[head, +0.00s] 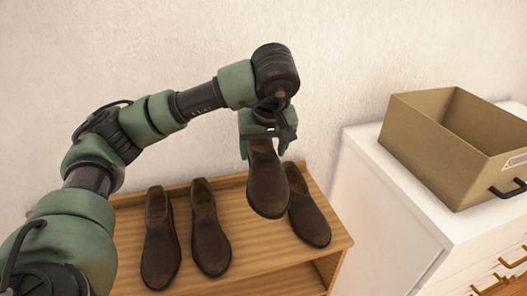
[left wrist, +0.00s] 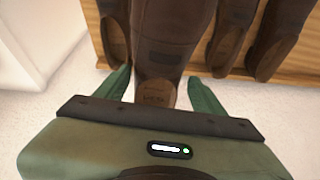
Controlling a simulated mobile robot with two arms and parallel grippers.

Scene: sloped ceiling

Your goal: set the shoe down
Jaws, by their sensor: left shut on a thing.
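My left gripper (head: 265,140) is shut on a brown leather shoe (head: 264,183), gripping it near its upper heel end with the toe pointing down and forward. The held shoe also shows in the left wrist view (left wrist: 160,50), between the two green fingers. My right gripper is not in view.
A white drawer cabinet (head: 400,205) with brass handles stands to the right of the rack. A tan box (head: 430,140) with a dark handle sits on it. A plain wall (head: 330,50) is behind. Bare rack top shows between the middle shoe and the held shoe.

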